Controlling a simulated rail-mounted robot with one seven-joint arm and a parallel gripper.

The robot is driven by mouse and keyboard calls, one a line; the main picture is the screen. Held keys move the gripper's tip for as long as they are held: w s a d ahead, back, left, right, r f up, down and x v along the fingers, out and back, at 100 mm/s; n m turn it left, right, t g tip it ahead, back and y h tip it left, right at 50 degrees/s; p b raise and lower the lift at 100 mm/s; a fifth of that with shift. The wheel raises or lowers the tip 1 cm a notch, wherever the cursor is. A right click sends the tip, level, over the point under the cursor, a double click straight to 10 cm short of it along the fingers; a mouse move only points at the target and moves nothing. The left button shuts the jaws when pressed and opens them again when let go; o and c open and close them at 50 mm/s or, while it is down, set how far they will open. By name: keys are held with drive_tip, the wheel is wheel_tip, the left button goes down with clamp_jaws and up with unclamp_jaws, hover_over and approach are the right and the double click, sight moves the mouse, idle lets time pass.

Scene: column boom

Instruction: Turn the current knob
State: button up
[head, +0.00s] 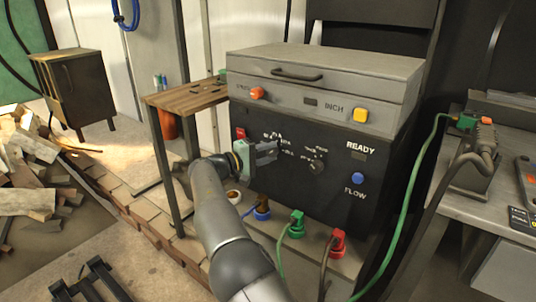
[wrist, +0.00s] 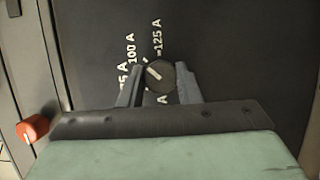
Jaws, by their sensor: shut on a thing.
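The current knob (wrist: 159,76) is a small dark round knob on the black front panel. It has a pale pointer line slanting toward the upper left in the wrist view, near the 100 A and 125 A markings. My gripper (wrist: 158,82) has one finger on each side of the knob and is shut on it. In the head view my gripper (head: 266,152) is at the left half of the panel of the grey machine (head: 315,135) and hides the knob. Some white lettering shows just above the fingers there.
A second dark knob (head: 317,166) sits to the right, with a blue button (head: 358,178) beyond it. Green (head: 296,226) and red (head: 338,242) cable plugs stand below the panel. A small wooden table (head: 188,96) stands at left. An orange knob (wrist: 33,128) shows at lower left in the wrist view.

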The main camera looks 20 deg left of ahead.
idle(0.4)
drive_tip(key=o, duration=1)
drive_tip(key=shift+c, duration=0.2)
drive_tip(key=p+v, duration=0.3)
drive_tip(key=v, duration=1.4)
drive_tip(key=shift+s+p, duration=0.2)
drive_tip(key=shift+p, duration=0.1)
drive_tip(key=shift+r, duration=0.1)
